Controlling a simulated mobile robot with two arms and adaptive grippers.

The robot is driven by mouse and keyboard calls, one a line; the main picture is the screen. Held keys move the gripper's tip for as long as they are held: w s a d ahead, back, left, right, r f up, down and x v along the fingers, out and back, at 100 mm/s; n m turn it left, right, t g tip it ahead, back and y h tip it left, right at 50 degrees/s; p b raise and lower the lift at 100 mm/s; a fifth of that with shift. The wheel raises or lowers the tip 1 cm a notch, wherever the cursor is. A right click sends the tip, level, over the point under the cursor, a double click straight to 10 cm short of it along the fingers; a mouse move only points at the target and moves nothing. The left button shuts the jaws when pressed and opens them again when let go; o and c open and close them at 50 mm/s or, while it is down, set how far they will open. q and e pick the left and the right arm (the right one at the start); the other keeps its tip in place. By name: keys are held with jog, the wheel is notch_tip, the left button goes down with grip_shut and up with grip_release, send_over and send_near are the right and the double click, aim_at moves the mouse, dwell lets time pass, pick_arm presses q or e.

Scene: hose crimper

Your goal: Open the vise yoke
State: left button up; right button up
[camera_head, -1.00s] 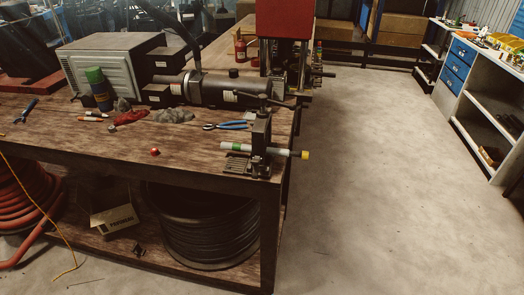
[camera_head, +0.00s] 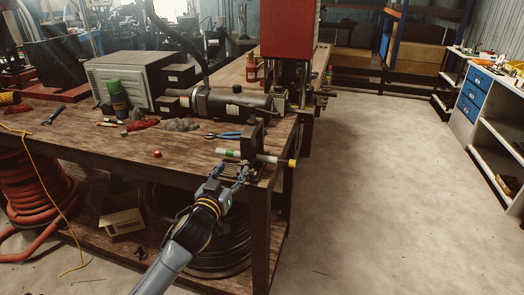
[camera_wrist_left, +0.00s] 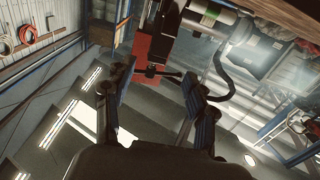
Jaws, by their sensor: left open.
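The vise (camera_head: 254,140), a dark metal upright yoke with a bar handle near its top, stands at the front right corner of the workbench. A pale hose piece (camera_head: 274,160) with a green band and a yellow end passes through it, lying sideways. My left gripper (camera_head: 230,172) is open and empty at the bench's front edge, just left of and below the vise, partly overlapping its base. In the left wrist view, the spread fingers (camera_wrist_left: 157,85) frame a dark bar-like part (camera_wrist_left: 157,72) beyond them. Whether the yoke is latched cannot be seen. My right gripper is out of view.
The wooden workbench (camera_head: 190,152) holds blue-handled pliers (camera_head: 224,135), a small red ball (camera_head: 157,155), a green can (camera_head: 118,98) and a grey motor unit (camera_head: 225,102). A red press (camera_head: 287,28) stands behind. The floor to the right is clear.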

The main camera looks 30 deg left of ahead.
pick_arm(q)
jog(key=p, duration=0.1)
send_near(245, 149)
jog(key=w, duration=0.3)
jog(key=p+x, duration=0.1)
jog(key=x, duration=0.7)
jog(key=shift+a, duration=0.25)
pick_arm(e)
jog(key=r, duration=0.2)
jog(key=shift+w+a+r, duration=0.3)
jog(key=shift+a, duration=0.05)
pick_arm(q)
grip_shut()
